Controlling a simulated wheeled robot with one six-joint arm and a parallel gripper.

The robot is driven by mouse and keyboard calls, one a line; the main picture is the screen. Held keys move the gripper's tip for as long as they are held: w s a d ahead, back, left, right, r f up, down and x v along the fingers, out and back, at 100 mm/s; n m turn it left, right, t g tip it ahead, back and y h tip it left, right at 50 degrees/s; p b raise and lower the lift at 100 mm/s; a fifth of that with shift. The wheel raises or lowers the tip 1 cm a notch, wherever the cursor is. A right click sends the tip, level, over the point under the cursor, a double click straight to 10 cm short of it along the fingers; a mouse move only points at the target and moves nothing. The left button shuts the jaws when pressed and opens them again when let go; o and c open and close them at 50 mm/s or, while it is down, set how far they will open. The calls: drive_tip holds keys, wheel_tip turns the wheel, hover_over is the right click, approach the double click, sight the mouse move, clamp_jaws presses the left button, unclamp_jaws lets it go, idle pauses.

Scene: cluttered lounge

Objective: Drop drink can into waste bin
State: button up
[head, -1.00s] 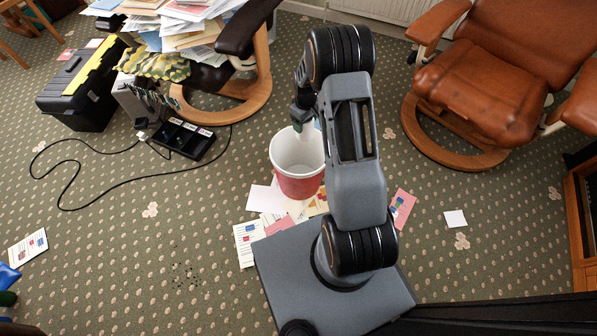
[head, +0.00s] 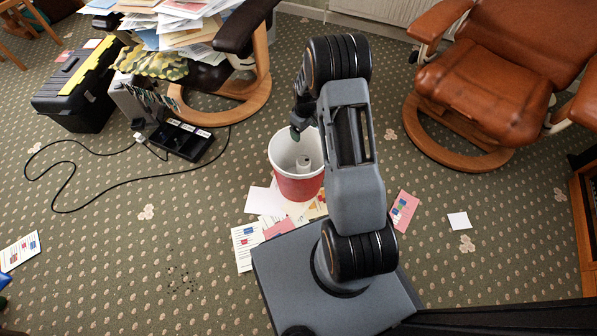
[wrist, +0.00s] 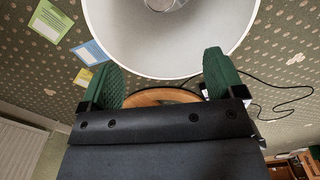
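The waste bin (head: 299,188), red outside and white inside, stands upright on the carpet in front of my base. A pale drink can (head: 303,163) is inside it, low down. In the wrist view, the bin's white inner wall (wrist: 115,35) fills the top middle, and the can (wrist: 165,4) shows cut off at the top edge.
Papers (head: 262,201) lie around the bin's foot. A black power strip (head: 181,140) with a cable lies to the left, near a toolbox (head: 78,90) and a chair piled with papers (head: 190,25). A brown leather armchair (head: 490,80) stands at the right.

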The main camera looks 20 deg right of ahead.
drive_tip(key=shift+o, duration=0.5)
drive_tip(key=shift+r, duration=0.1)
wheel_tip(320, 180, up, 14)
drive_tip(key=p, duration=0.5)
drive_tip(key=s+a+r+m+t+p, duration=0.1)
drive_tip(key=s+a+r+p, duration=0.2)
drive_tip(key=s+r+p, duration=0.4)
drive_tip(key=s+a+r+m+t+p, duration=0.1)
drive_tip(key=s+a+r+p, duration=0.3)
drive_tip(key=r, duration=2)
drive_tip(key=s+a+r+m+t+p, duration=0.1)
drive_tip(key=s+a+r+p, duration=0.3)
drive_tip(key=s+r+p, duration=0.7)
wheel_tip(320, 180, up, 4)
drive_tip(key=m+p, duration=0.1)
drive_tip(key=p, duration=0.6)
drive_tip(key=shift+s+r+m+t, duration=0.15)
drive_tip(key=shift+r+m+t, duration=0.1)
drive_tip(key=shift+m+t, duration=0.05)
